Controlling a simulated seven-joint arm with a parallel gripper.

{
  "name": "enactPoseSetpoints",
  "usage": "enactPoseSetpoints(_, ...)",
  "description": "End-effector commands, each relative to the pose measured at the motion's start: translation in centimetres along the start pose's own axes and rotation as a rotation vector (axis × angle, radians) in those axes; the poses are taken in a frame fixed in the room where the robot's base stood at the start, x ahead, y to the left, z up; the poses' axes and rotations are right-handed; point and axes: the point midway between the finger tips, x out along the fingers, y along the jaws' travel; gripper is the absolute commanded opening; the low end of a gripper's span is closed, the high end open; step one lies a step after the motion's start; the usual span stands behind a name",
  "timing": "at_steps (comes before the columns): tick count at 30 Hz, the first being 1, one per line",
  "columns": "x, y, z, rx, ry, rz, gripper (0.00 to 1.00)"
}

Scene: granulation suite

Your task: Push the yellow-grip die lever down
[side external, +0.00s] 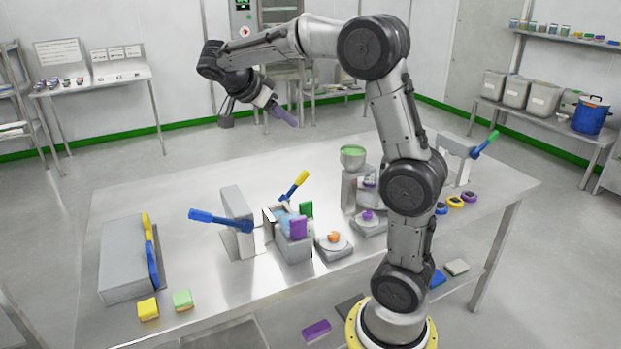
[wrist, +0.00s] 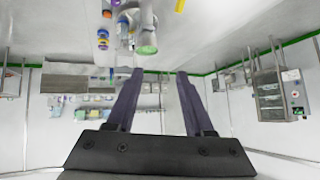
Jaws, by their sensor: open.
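The yellow-grip die lever (side external: 297,184) stands tilted up to the right at the middle of the steel table, behind a small block-like device. My gripper (side external: 283,114) is in the air above and behind it, well apart, with its purple fingers pointing down to the right. In the wrist view my gripper (wrist: 160,72) shows two separated dark fingers with nothing between them. A yellow piece shows at the top edge of the wrist view, but I cannot tell whether it is the lever's grip.
A blue-grip lever (side external: 220,220) sticks out left of the yellow one. A green-grip lever (side external: 485,145) is at the far right. A green-topped hopper (side external: 353,157) stands right of the yellow lever. A grey box (side external: 125,265) sits at the table's left. The table's back left is clear.

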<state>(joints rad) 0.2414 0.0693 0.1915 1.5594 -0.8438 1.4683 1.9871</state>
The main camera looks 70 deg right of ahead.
Motion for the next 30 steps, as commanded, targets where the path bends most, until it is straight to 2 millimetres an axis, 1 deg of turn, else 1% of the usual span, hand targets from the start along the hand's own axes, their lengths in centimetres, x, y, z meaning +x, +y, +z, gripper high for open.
enactPoseSetpoints(1, 1.8, -1.6, 0.1, 0.048, 0.054, 0.042, 0.53)
enactPoseSetpoints(2, 2.7, -2.5, 0.1, 0.077, 0.086, 0.061, 0.53)
enactPoseSetpoints(3, 4.1, -3.6, 0.1, 0.113, 0.129, 0.086, 0.53)
enactPoseSetpoints(5, 6.2, -5.0, 0.2, 0.152, 0.19, 0.12, 0.53)
enactPoseSetpoints(7, 9.1, -6.4, 0.7, 0.177, 0.255, 0.16, 0.53)
enactPoseSetpoints(8, 10.3, -6.8, 1.0, 0.178, 0.279, 0.176, 0.53)
enactPoseSetpoints(9, 12.0, -7.3, 1.4, 0.173, 0.305, 0.199, 0.53)
enactPoseSetpoints(11, 14.4, -7.8, 2.1, 0.151, 0.334, 0.232, 0.53)
enactPoseSetpoints(12, 16.0, -7.9, 2.7, 0.136, 0.346, 0.253, 0.53)
enactPoseSetpoints(15, 19.2, -7.5, 4.0, 0.103, 0.358, 0.306, 0.53)
enactPoseSetpoints(18, 21.1, -6.8, 4.8, 0.078, 0.363, 0.344, 0.53)
enactPoseSetpoints(21, 22.1, -6.5, 5.0, 0.074, 0.364, 0.361, 0.53)
enactPoseSetpoints(23, 22.3, -6.4, 5.2, 0.075, 0.363, 0.361, 0.53)
enactPoseSetpoints(26, 23.1, -6.2, 6.2, 0.071, 0.363, 0.362, 0.53)
enactPoseSetpoints(30, 24.8, -5.8, 8.1, 0.07, 0.362, 0.362, 0.53)
